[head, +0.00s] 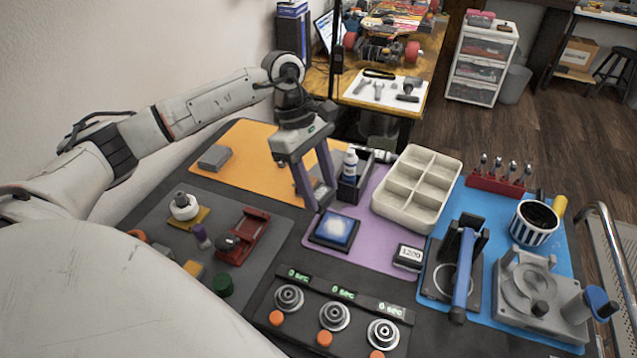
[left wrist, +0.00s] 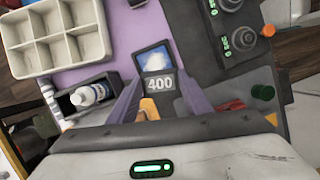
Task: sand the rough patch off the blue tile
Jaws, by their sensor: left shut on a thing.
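The blue tile (head: 336,229) sits in a dark square holder on the purple mat. A whitish, cloudy rough patch shows in its middle; the tile also shows in the left wrist view (left wrist: 153,58). My left gripper (head: 321,197) is above and just behind the tile, pointing down. In the left wrist view my left gripper (left wrist: 158,92) is shut on a sanding block (left wrist: 159,83) marked 400, with an orange part below the label. The block appears apart from the tile. Another block (head: 409,256), marked 1200, lies right of the tile. My right gripper is not in view.
A dark box with a white bottle (head: 350,164) stands close behind the gripper. A cream compartment tray (head: 418,188) is to the right. A panel with several dials (head: 333,316) lies in front of the tile. A grey block (head: 214,157) rests on the orange mat.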

